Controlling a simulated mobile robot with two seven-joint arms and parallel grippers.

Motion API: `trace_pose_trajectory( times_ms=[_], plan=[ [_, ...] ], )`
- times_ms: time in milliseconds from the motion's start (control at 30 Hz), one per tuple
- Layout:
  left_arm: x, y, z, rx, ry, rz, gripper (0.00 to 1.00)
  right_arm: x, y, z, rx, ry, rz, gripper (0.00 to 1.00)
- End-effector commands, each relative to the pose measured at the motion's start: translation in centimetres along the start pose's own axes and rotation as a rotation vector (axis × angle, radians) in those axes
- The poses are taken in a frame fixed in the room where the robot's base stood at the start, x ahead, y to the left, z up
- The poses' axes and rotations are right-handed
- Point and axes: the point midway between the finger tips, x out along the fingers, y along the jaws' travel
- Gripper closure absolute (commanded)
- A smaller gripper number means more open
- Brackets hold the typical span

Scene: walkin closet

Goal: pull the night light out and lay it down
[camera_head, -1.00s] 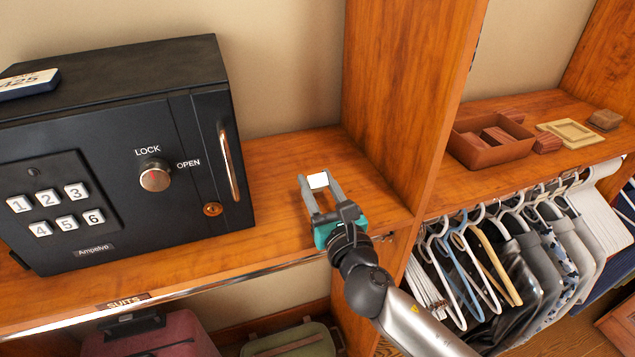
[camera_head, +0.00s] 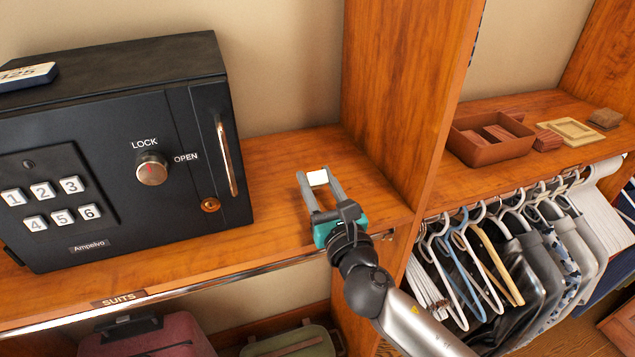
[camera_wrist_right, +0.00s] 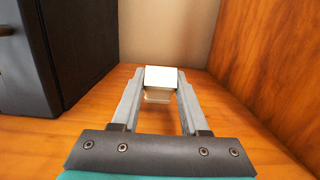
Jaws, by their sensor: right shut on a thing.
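The night light (camera_head: 317,177) is a small white block between the fingertips of my right gripper (camera_head: 319,186). The gripper is shut on it, above the wooden shelf to the right of the safe. In the right wrist view the night light (camera_wrist_right: 160,78) has a bright white top and a cream lower part, with a grey finger of the gripper (camera_wrist_right: 160,92) on each side. I cannot tell whether its underside touches the shelf. My left gripper is not in view.
The black safe (camera_head: 110,150) stands on the left of the shelf (camera_head: 275,165). A wooden upright (camera_head: 395,90) closes the shelf on the right. Bare shelf lies around the gripper. Beyond the upright are a brown tray (camera_head: 485,155), small boxes and hanging clothes (camera_head: 530,255).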

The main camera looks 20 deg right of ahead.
Motion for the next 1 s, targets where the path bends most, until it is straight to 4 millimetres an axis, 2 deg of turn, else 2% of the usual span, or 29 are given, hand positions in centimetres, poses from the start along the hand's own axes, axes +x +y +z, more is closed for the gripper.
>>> trace_pose_trajectory(
  times_ms=[33,233,267,533,567,833,1000],
  plan=[
    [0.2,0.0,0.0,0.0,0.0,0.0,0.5,-0.6,0.2,-2.5,0.005,0.053,0.001,1.0],
    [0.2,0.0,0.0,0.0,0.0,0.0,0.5,-0.6,0.2,-2.5,0.006,0.053,0.0,1.0],
    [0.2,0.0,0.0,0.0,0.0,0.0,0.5,-0.6,0.2,-2.5,0.006,0.053,0.0,0.54],
    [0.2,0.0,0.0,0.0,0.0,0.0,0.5,-0.6,0.2,-2.5,0.007,0.053,0.0,0.23],
    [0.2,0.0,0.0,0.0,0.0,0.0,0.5,-0.6,0.2,-2.5,0.007,0.053,0.0,0.21],
    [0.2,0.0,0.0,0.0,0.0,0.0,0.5,-0.7,0.2,-2.6,0.007,0.054,0.0,0.21],
    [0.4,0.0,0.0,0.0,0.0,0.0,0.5,-1.9,0.2,-2.5,0.007,0.052,0.0,0.21]
  ],
)
